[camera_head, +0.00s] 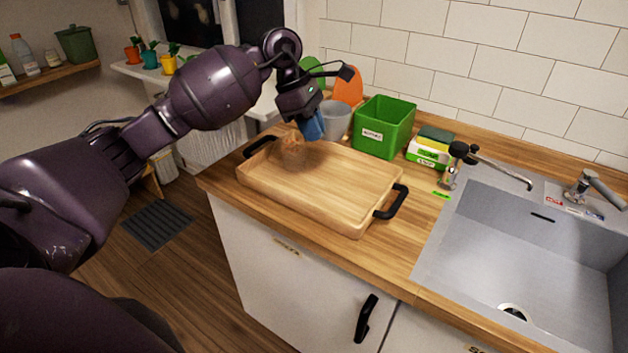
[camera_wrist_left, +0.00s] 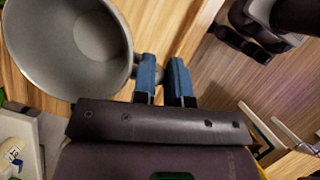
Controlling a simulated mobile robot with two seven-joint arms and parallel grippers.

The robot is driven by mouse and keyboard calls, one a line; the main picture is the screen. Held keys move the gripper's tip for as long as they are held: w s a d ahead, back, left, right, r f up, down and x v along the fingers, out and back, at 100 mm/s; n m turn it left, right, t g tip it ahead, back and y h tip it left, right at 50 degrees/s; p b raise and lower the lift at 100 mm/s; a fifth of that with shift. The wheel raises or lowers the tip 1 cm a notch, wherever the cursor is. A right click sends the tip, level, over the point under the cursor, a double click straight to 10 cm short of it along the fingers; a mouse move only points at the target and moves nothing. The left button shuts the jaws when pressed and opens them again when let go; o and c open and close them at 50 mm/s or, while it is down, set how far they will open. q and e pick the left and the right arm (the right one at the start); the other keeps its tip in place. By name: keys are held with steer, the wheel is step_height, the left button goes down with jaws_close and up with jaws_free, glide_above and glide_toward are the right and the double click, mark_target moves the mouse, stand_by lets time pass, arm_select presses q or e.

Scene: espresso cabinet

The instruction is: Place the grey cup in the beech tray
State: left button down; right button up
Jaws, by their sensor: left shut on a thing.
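The grey cup (camera_head: 336,120) shows beside the blue fingers of my left gripper (camera_head: 311,128), at the back edge of the tray in the head view. In the left wrist view the cup (camera_wrist_left: 68,45) is large at the left, with its open mouth showing. My left gripper (camera_wrist_left: 162,74) is shut on the cup's handle side; the grip itself is mostly hidden. The beech tray (camera_head: 340,190) lies on the counter with black handles at its ends. I cannot tell whether the cup touches anything below it. My right gripper is not in view.
The sink (camera_head: 530,250) is at the right. The tray's middle and right look clear.

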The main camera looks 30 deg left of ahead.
arm_select(q)
step_height(320, 180, down, 14)
stand_by(0.6)
steer(key=shift+f, duration=0.1)
steer(key=shift+f, duration=0.15)
steer(key=c, duration=1.1)
jaws_free()
steer(key=shift+c, duration=0.2)
steer(key=v, duration=1.2)
steer(key=shift+r, duration=0.2)
steer(key=shift+d, duration=0.1)
